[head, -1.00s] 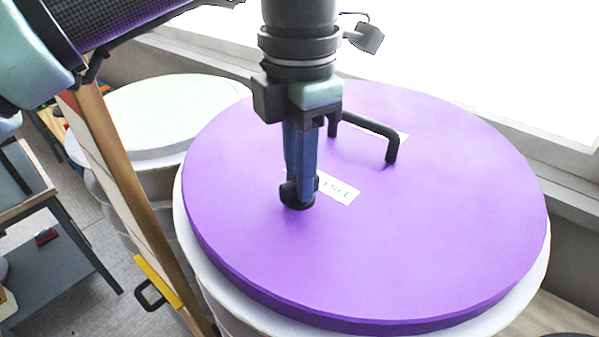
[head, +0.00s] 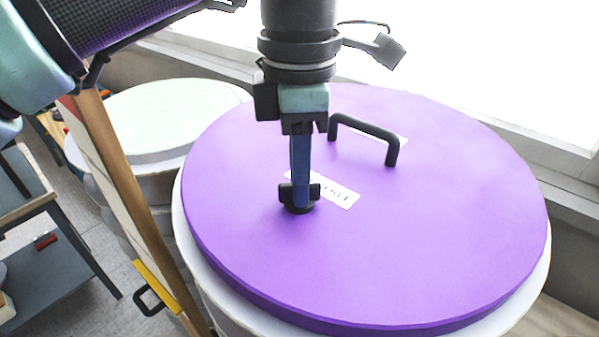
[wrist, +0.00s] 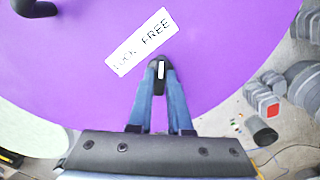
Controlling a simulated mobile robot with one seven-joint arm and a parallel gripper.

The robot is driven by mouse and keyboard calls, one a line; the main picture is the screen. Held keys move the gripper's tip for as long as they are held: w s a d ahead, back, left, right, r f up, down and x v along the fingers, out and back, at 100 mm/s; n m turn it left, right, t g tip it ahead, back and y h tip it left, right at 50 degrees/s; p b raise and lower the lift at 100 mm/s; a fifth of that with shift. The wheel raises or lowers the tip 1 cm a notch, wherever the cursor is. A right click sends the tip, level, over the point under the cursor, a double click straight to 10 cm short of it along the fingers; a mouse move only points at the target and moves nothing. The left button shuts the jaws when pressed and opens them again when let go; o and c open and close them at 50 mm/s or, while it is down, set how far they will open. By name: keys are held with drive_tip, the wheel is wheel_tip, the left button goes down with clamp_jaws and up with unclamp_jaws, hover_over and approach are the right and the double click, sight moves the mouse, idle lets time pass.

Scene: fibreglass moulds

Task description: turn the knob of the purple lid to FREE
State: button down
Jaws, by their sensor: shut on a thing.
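The purple lid (head: 430,250) lies flat on a white drum. Its small black knob (head: 299,207) stands left of the lid's middle, beside a white label (head: 338,194). In the wrist view the label (wrist: 141,43) reads LOCK at its left end and FREE at its right. My gripper (head: 300,188) points straight down, its blue fingers shut on the knob. In the wrist view the fingertips (wrist: 160,72) close around the knob (wrist: 160,63). The knob's white stripe runs up the picture, toward the word FREE. The fingers hide part of the knob.
A black bar handle (head: 365,133) rises from the lid behind the knob. A second white-topped drum (head: 160,108) stands at the left, with a wooden post (head: 125,200) between. A window sill (head: 560,190) runs behind the lid.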

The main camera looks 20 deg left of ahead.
drive_tip(key=c, duration=0.8)
unclamp_jaws()
drive_tip(key=shift+c, duration=0.2)
drive_tip(key=shift+r, duration=0.15)
wheel_tip(320, 180, up, 13)
drive_tip(key=p, duration=0.9)
drive_tip(key=shift+p, duration=0.3)
